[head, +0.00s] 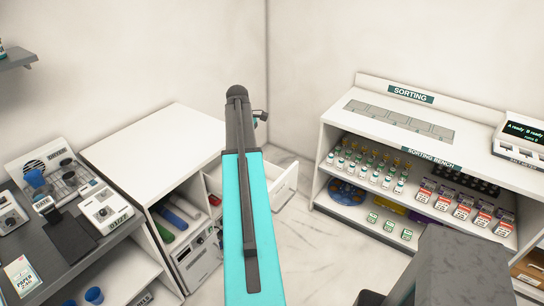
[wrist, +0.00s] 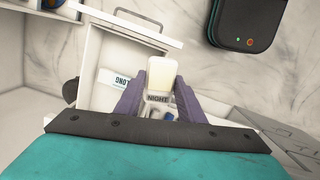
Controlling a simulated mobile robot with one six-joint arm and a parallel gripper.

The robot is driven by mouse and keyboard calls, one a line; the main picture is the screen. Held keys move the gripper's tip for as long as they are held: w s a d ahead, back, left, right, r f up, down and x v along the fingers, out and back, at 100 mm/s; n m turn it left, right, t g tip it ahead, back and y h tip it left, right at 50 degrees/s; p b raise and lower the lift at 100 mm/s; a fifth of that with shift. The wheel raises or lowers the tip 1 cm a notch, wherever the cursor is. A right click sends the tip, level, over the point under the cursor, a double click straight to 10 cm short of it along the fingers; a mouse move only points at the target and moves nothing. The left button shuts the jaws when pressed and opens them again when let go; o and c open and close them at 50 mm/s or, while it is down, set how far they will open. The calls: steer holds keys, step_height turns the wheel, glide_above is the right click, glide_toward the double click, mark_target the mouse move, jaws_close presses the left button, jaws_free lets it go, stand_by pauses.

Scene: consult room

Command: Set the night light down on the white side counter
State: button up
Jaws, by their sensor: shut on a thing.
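The night light (wrist: 162,76) has a cream, glowing-looking top and a base labelled NIGHT. My gripper (wrist: 158,101) is shut on it, with one grey-purple finger on each side. Behind the light in the wrist view is an open white drawer; I cannot tell the height between them. In the head view my arm hides the night light and most of the gripper. The white side counter (head: 165,150) appears to be the white-topped cabinet left of my arm. Its visible top is bare.
The open drawer (head: 284,188) juts out right of my arm; inside lie a white-and-blue labelled item (wrist: 116,80) and a small blue thing (wrist: 169,116). A dark desk (head: 75,245) with devices stands left. The sorting bench (head: 362,104) with stocked shelves stands right.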

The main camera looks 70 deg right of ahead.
steer(key=w+a+r+n, duration=0.2)
steer(key=w+a, duration=1.1)
steer(key=a, duration=0.4)
steer(key=w+a+r+n, duration=0.1)
steer(key=w+a, duration=1.1)
steer(key=a, duration=0.5)
steer(key=w+a+f+n+b, duration=0.1)
steer(key=a+f+b, duration=0.1)
steer(key=a, duration=0.6)
steer(key=w+a+f+b, duration=0.1)
steer(key=a+f+b, duration=0.2)
steer(key=a, duration=0.6)
steer(key=w+a+f+n+b, duration=0.1)
steer(key=a+f+b, duration=0.2)
steer(key=a+b, duration=0.2)
steer(key=a, duration=0.3)
steer(key=shift+w+a+n+h, duration=0.15)
steer(key=shift+a+n+h, duration=0.15)
steer(key=shift+a, duration=0.1)
steer(key=shift+f, duration=0.1)
